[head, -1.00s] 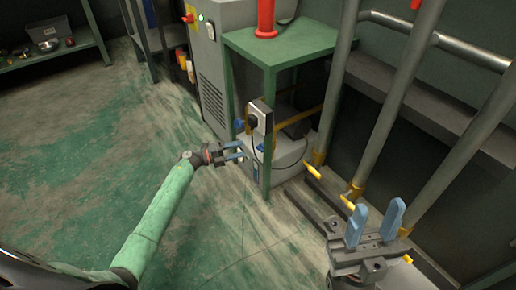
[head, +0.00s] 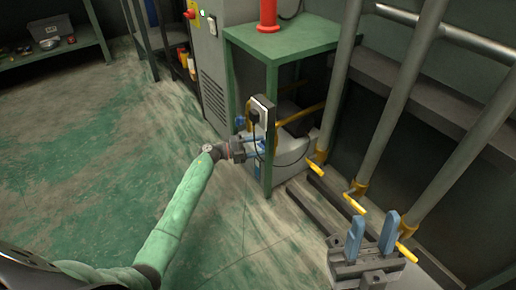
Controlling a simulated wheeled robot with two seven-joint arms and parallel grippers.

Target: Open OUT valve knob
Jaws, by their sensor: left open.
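A grey-white machine (head: 295,152) stands on the floor under a green table. I cannot read any label, so I cannot tell which knob is OUT. My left gripper (head: 261,146) is at the machine's front, close below the blue knob and by the table leg. Its blue fingers are open and partly hidden; I cannot tell whether they touch anything. My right gripper (head: 372,235) is open and empty at the lower right, its blue fingers pointing up.
The green table (head: 285,42) carries a red cylinder (head: 267,14). A black and white box (head: 262,112) with a cable is on its front leg. The floor at left is open.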

